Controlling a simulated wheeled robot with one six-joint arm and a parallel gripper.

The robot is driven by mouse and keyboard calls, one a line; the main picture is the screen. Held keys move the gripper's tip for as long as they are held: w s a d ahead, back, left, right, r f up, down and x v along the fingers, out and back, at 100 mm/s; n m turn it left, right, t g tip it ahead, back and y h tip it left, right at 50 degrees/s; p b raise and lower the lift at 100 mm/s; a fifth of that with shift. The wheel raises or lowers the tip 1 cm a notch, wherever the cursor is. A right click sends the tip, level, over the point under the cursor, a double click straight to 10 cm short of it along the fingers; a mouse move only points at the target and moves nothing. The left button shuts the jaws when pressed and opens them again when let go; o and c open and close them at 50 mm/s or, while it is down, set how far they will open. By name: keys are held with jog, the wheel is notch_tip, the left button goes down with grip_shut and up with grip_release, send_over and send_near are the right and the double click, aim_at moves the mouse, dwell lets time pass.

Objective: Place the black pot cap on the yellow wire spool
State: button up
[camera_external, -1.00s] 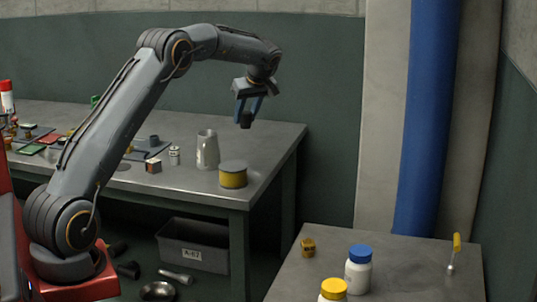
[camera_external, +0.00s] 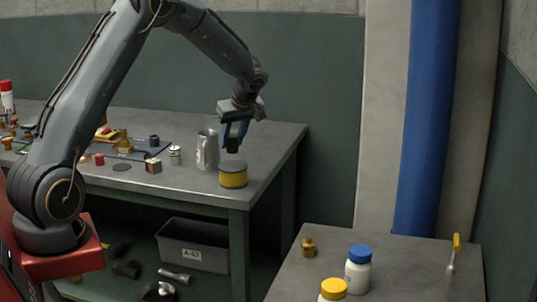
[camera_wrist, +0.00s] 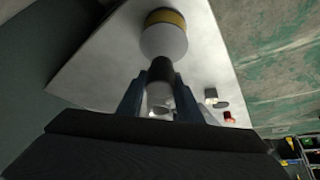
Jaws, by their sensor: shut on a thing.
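The black pot cap (camera_external: 233,146) is held between the blue fingers of my gripper (camera_external: 233,132). It hangs above the yellow wire spool (camera_external: 233,179), with a small gap between them in the external view. The spool stands upright near the table's front right corner, its grey top bare. In the wrist view, the dark cap (camera_wrist: 160,70) is between the fingertips of my gripper (camera_wrist: 160,88). The spool (camera_wrist: 165,18) shows just beyond it, its grey face partly covered by the cap.
A grey metal canister (camera_external: 207,150) stands just left of the spool. A small can (camera_external: 175,155) and a small box (camera_external: 153,166) are farther left. A second table (camera_external: 405,280) at the front right holds a blue-capped bottle (camera_external: 358,268).

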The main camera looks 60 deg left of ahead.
aim_at(233, 149)
jog(key=shift+f+p, duration=0.55)
jog(key=shift+f, duration=1.5)
jog(key=shift+f, duration=0.15)
jog(key=o, duration=1)
jog(key=shift+o, duration=0.2)
jog(key=shift+w+d+r, duration=0.1)
jog(key=shift+d+r, duration=0.05)
jog(key=shift+r, duration=0.35)
jog(key=b+v, duration=0.4)
jog(key=v, duration=0.7)
